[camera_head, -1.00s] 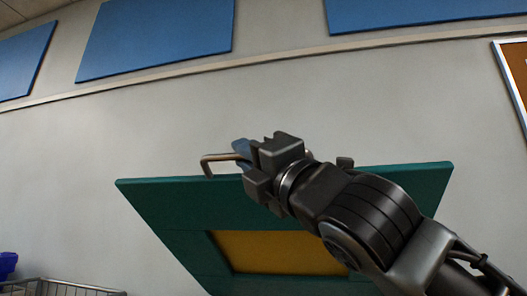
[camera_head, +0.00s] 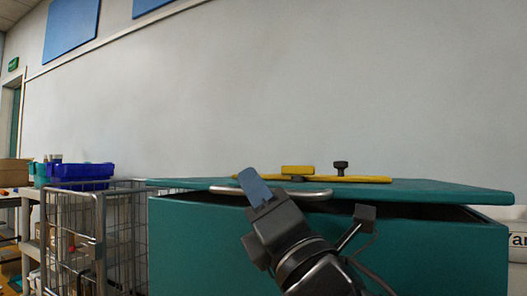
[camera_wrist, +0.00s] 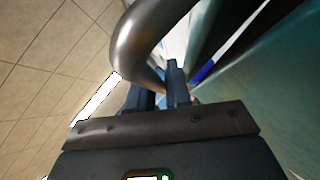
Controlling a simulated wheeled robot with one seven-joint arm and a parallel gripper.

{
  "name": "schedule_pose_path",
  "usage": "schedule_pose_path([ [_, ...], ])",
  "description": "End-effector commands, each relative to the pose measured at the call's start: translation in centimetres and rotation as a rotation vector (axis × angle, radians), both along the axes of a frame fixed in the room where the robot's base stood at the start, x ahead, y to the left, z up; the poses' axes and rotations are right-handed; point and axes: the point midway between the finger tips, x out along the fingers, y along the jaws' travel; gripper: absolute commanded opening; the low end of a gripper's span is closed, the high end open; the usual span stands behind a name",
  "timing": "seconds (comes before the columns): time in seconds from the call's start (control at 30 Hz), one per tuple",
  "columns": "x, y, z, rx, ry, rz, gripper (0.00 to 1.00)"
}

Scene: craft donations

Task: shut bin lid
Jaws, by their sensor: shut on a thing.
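The teal bin (camera_head: 440,255) stands in front of me in the head view. Its teal lid (camera_head: 440,191) lies almost flat over it, with a dark gap between the lid's front edge and the bin's rim. A curved metal handle (camera_head: 318,195) is on the lid's front edge, and it fills the upper part of the wrist view (camera_wrist: 130,45). My gripper (camera_head: 256,187) is shut on the handle at its left part. Its blue-grey fingers also show in the wrist view (camera_wrist: 160,92). The exact contact is partly hidden.
A wire cage cart (camera_head: 98,235) stands close to the bin's left side. A blue crate (camera_head: 80,171) sits on a table behind it. A yellow block (camera_head: 297,170) and a black knob (camera_head: 341,167) show on top of the lid. A lettered box (camera_head: 517,240) is at the right edge.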

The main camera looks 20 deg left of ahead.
Motion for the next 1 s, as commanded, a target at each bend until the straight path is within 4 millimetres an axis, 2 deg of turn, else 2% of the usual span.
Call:
schedule_pose_path([
  [0.03,-0.1,0.0,-0.9,0.003,-0.002,0.002,0.00],
  [0.2,0.0,0.2,-2.6,0.003,-0.005,0.005,0.00],
  [0.7,0.2,0.5,-4.0,-0.003,0.006,0.006,0.00],
  [0.73,0.3,0.5,-4.0,-0.003,0.007,0.005,0.21],
  [0.9,0.3,0.4,-3.9,-0.003,0.006,0.003,0.38],
  [1.0,0.3,0.3,-3.7,-0.002,0.004,0.002,0.38],
])
